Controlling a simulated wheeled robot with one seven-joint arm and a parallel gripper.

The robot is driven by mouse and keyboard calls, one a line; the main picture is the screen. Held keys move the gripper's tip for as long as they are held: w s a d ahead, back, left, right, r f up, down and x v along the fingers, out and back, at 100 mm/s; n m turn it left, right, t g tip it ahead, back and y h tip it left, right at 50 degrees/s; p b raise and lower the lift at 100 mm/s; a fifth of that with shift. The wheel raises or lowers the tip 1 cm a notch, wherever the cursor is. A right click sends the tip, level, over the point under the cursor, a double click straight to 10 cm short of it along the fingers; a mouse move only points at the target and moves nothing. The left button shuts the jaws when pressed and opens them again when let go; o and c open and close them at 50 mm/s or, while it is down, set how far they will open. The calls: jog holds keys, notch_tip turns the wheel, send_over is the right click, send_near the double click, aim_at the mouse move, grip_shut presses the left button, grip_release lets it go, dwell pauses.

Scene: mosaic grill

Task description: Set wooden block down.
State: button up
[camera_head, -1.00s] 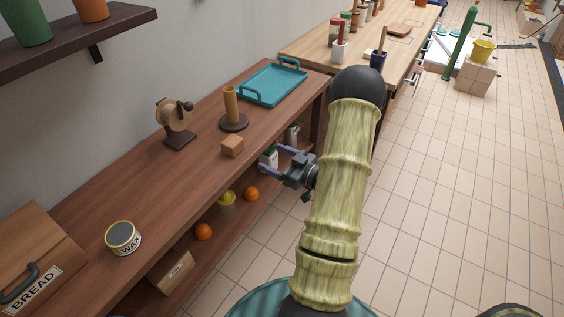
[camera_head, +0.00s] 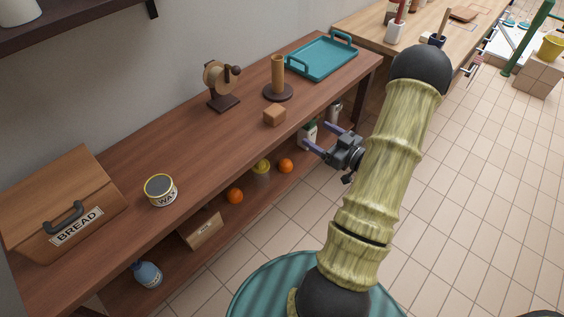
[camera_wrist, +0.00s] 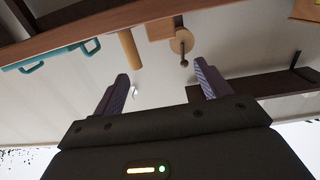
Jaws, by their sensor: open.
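The wooden block (camera_head: 275,115) is a small light-brown cube. It rests on the brown counter (camera_head: 150,145) near its front edge, in front of the round-based wooden post (camera_head: 278,80). It also shows at the top of the wrist view (camera_wrist: 160,29). My gripper (camera_head: 318,138) is open and empty, with its two fingers apart. It is to the right of the block, out past the counter's front edge, and not touching the block. The wrist view shows nothing between the fingers (camera_wrist: 160,92).
A tape-like wheel on a stand (camera_head: 221,86), a teal tray (camera_head: 322,58), a wax tin (camera_head: 160,190) and a bread box (camera_head: 64,205) stand on the counter. Oranges (camera_head: 235,196) and other items sit on the shelf below.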

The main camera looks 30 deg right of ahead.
jog(key=w+a+r+m+g+h, duration=0.1)
jog(key=w+a+r+g+h, duration=0.1)
jog(key=w+a+g+h, duration=0.5)
jog(key=s+a+r+m+g, duration=0.1)
jog(key=s+a+g, duration=0.2)
jog(key=s+a, duration=0.5)
jog(key=shift+a+r+m+g, duration=0.35)
jog(key=shift+a+m+g, duration=0.05)
jog(key=shift+a, duration=0.35)
jog(key=s+a+g, duration=0.1)
jog(key=s+a, duration=0.1)
jog(key=s, duration=0.1)
jog(key=s+a+g, duration=0.1)
jog(key=s+a, duration=0.2)
jog(key=s+a+r+m+g+y, duration=0.1)
jog(key=s+a, duration=0.1)
jog(key=s, duration=0.1)
jog(key=shift+a+r, duration=0.1)
jog(key=shift+a, duration=0.2)
jog(key=shift+c, duration=0.3)
